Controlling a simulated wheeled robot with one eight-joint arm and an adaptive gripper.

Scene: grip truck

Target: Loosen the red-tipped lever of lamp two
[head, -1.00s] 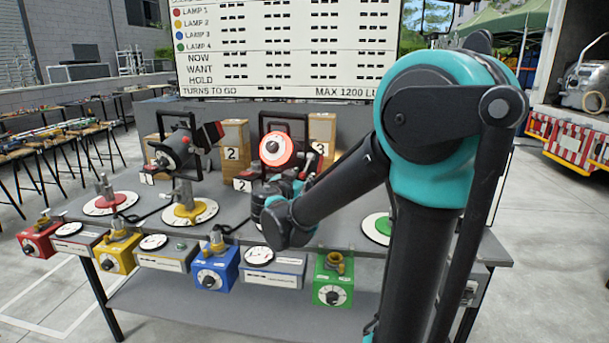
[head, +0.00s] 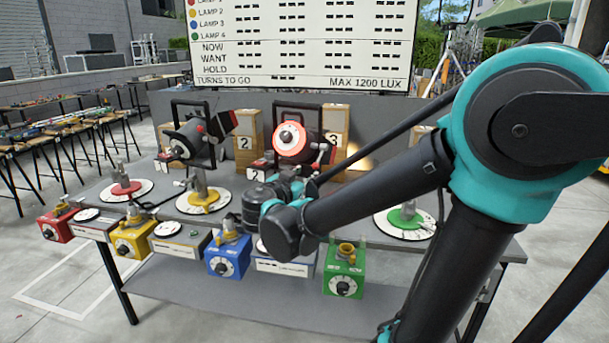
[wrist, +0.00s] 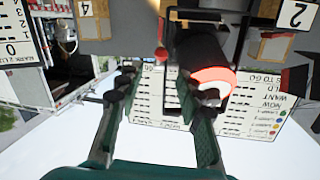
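Lamp two (head: 291,140) is a dark lamp with a red ring on its face, in a black yoke beside a sign marked 2. Its red-tipped lever (head: 323,156) shows at the lamp's right side. In the wrist view, which is upside down, the lamp (wrist: 211,76) is just beyond the fingers and a red tip (wrist: 162,53) is at its left. My gripper (wrist: 160,90) is open, with nothing visible between its fingers. The right finger overlaps the lamp's face in the picture; contact cannot be told. In the head view the fingertips are not clear behind my arm.
Another lamp (head: 194,140) stands to the left. Red (head: 123,188), yellow (head: 204,199) and green (head: 404,217) bases stand on the grey table (head: 165,203). Coloured dial boxes line the front edge, including a blue one (head: 222,258). A score board (head: 300,45) stands behind.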

